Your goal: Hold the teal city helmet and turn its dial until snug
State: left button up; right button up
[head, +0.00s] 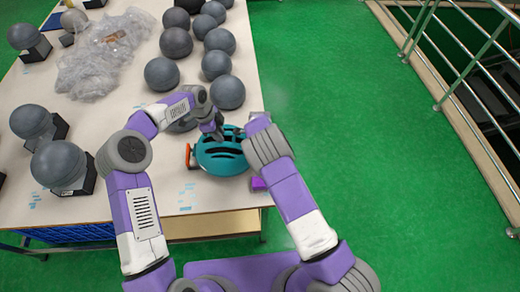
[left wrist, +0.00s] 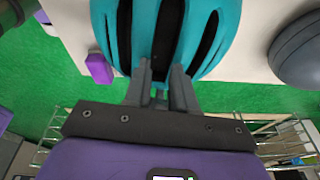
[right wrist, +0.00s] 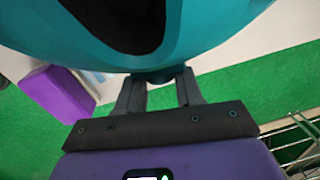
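The teal helmet (head: 222,160), with long black vents, is near the table's right edge in the head view. Its shell also fills the top of the left wrist view (left wrist: 228,45) and of the right wrist view (right wrist: 215,30). My left gripper (head: 217,133) reaches it from the far side; in the left wrist view its fingers (left wrist: 161,75) are close together on the shell's edge. In the right wrist view, my right gripper's fingers (right wrist: 158,82) stand at both sides of a small dark teal dial (right wrist: 153,77) under the rim. My right forearm hides that gripper in the head view.
A purple block (head: 258,183) is at the table's right edge, beside the helmet. Several grey balls (head: 228,92) stand farther back on the white table (head: 110,225), with clear plastic wrap (head: 105,50) left of them. Green floor and a metal railing lie to the right.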

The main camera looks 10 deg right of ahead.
jog(key=c, duration=0.4)
jog(key=shift+f, duration=0.1)
jog(key=shift+c, duration=0.3)
jog(key=shift+g, duration=0.3)
jog(key=shift+w+f+g, duration=0.1)
jog(key=shift+w+g, duration=0.1)
jog(key=shift+g, duration=1)
jog(key=shift+a+g+y, duration=0.1)
jog(key=shift+g+y, duration=0.2)
jog(key=shift+g, duration=0.4)
jog(key=o, duration=1.1)
jog(key=shift+c, duration=0.2)
jog(key=shift+r, duration=0.2)
